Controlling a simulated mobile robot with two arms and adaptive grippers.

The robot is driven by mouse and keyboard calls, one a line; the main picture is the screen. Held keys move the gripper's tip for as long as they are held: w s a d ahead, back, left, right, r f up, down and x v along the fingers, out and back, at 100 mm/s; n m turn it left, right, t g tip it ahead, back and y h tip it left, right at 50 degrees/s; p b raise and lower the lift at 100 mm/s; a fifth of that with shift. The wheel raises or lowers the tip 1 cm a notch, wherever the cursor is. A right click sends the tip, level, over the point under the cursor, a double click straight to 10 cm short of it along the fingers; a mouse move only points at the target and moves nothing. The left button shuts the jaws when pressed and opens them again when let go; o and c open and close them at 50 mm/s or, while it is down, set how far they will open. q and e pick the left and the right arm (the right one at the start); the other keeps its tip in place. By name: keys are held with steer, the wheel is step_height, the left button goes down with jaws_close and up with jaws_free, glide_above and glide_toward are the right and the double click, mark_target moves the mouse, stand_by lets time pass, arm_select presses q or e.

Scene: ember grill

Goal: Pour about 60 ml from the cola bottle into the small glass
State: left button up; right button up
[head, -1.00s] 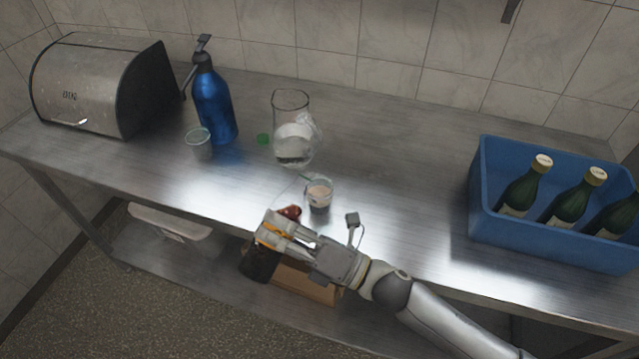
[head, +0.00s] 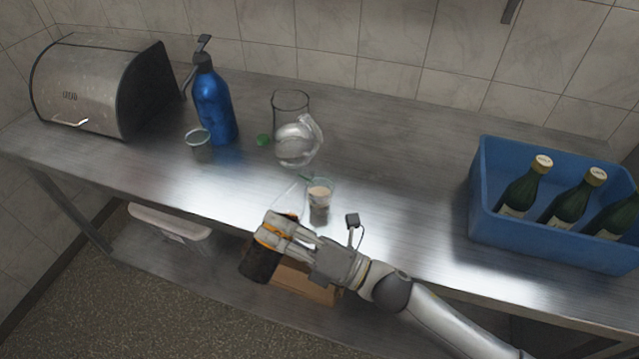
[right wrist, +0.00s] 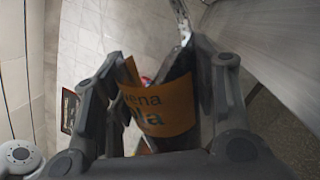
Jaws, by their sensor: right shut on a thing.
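My right gripper (head: 276,234) is shut around the cola bottle (head: 260,262), in front of the table's front edge. The bottle has a dark body and an orange label, which shows between the fingers in the right wrist view (right wrist: 160,105). It lies tilted, its clear neck pointing up and right to the small glass (head: 319,198). The mouth is close by the glass's left rim; I cannot tell whether they touch. The glass stands upright near the front edge with beige, foamy-looking contents. My left gripper is not in view.
A clear cup (head: 199,146) and blue spray bottle (head: 213,103) stand left. A blue crate (head: 545,236) of green bottles is right. The middle right tabletop is clear.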

mark_target(303, 213)
steer(key=shift+r, duration=0.1)
stand_by(0.6)
steer(key=shift+w+d+r+n+g, duration=0.2)
steer(key=shift+w+r+n+g, duration=0.2)
steer(key=shift+n, duration=0.4)
steer(key=n, duration=0.1)
steer(key=w+n, duration=0.1)
steer(key=shift+d+r+n+g, duration=0.4)
steer(key=shift+w+r+n, duration=0.15)
steer(key=shift+r+n, duration=0.05)
steer(key=shift+n, duration=0.6)
steer(key=n, duration=0.1)
steer(key=n+g, duration=0.1)
steer(key=n, duration=0.1)
steer(key=n+h+p, duration=0.1)
steer(key=shift+w+d+r+n, duration=0.15)
steer(key=shift+r+n, duration=0.1)
steer(key=shift+n, duration=0.15)
steer(key=shift+w+d+f+n+g, duration=0.1)
steer(key=shift+n+g, duration=0.05)
steer(key=shift+n, duration=0.35)
steer(key=shift+w+f+n+g, duration=0.1)
steer(key=shift+n+g, duration=0.05)
steer(key=shift+n, duration=0.35)
